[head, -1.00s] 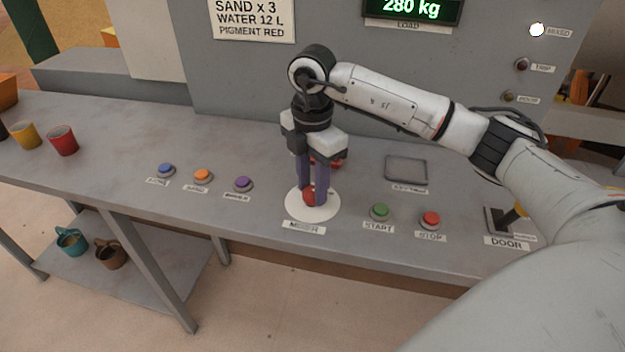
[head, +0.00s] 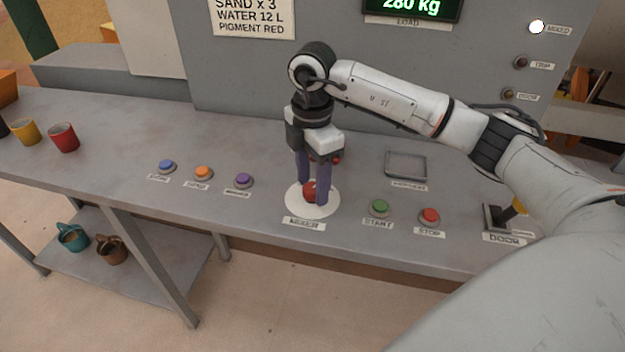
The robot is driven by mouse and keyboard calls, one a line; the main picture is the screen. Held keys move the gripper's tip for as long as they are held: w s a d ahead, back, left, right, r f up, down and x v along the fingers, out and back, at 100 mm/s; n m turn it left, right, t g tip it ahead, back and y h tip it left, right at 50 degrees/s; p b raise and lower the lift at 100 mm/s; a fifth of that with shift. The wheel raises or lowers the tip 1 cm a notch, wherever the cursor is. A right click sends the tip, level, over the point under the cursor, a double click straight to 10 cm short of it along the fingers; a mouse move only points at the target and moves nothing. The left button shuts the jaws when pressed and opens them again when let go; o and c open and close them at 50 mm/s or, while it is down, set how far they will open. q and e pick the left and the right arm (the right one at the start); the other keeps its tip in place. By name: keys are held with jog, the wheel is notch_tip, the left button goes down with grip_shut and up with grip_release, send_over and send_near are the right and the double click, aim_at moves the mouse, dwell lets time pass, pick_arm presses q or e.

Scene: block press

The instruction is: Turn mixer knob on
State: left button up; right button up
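The red mixer knob (head: 310,192) sits on a round white plate (head: 301,207) above the MIXER label (head: 303,224). My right gripper (head: 314,190) points straight down over it. Its two dark purple fingers are on either side of the knob and look closed on it; they hide part of it. One finger is nearer the front right, the other farther back on the left. The exact contact is hard to see. The MIXED lamp (head: 537,27) at the top right is lit white. My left gripper is out of view.
Green START (head: 380,207) and red STOP (head: 429,215) buttons are right of the knob, with the DOOR lever (head: 515,212) farther right. Blue (head: 166,166), orange (head: 203,173) and purple (head: 243,180) buttons are on the left. A red object shows partly behind the gripper.

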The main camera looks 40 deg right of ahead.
aim_at(313, 187)
jog(key=shift+r, duration=0.1)
notch_tip(313, 187, up, 10)
dwell(0.6)
dwell(0.5)
